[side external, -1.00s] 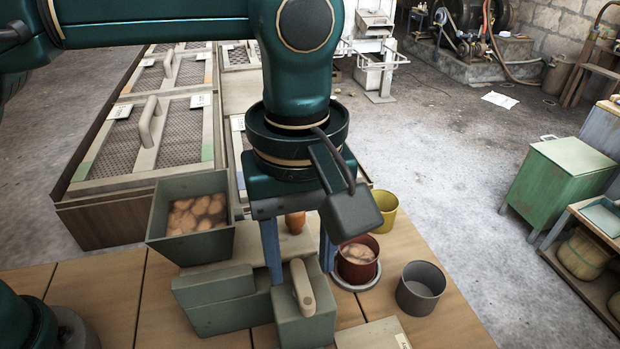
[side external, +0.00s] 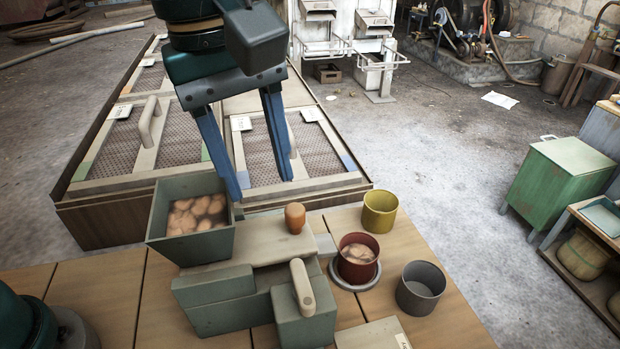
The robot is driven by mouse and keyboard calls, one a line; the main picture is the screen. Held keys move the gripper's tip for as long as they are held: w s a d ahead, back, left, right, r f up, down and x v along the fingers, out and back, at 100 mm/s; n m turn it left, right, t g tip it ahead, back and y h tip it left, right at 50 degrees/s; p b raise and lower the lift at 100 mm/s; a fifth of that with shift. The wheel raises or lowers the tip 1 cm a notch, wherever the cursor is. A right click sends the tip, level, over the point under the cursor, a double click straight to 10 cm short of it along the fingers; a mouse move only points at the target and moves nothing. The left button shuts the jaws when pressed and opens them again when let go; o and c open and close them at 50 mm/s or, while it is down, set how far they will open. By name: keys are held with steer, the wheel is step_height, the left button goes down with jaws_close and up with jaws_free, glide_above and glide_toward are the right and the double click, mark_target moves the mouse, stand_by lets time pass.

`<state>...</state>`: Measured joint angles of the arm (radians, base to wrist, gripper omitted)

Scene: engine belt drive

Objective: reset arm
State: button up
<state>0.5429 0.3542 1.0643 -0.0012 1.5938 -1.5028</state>
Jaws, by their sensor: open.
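My gripper (side external: 262,183) is up in the air at the upper middle of the side external view. Its two blue fingers point down, spread wide apart, with nothing between them. In the picture it is above the grey-green machine block (side external: 225,299) on the wooden table, left of and above the orange-brown knob (side external: 295,218). The left fingertip overlaps the right rim of the square hopper (side external: 170,245) in the picture; I cannot tell how near it is.
The hopper holds several brownish lumps (side external: 196,214). A red pot (side external: 358,262) with similar contents stands on a round plate. A yellow pot (side external: 380,211) and an empty grey pot (side external: 421,288) stand nearby. A pale handle (side external: 302,287) sticks up from the block.

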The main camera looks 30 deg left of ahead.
steer(key=s+a+t, duration=0.1)
steer(key=a, duration=0.2)
steer(key=s+a+r+m, duration=0.1)
steer(key=a, duration=0.3)
steer(key=s+a+r+t, duration=0.1)
steer(key=s+a, duration=0.1)
steer(key=a, duration=0.2)
steer(key=shift+a+r+m+t, duration=0.1)
steer(key=shift+m+t, duration=0.2)
steer(key=s+a+f+m+t, duration=0.1)
steer(key=s+a+f+m, duration=0.3)
steer(key=f+m, duration=0.4)
steer(key=shift+s+a+f+m+t+y, duration=0.3)
steer(key=shift+s+m+t+y, duration=0.1)
steer(key=shift+s+m, duration=0.25)
steer(key=shift+w, duration=0.1)
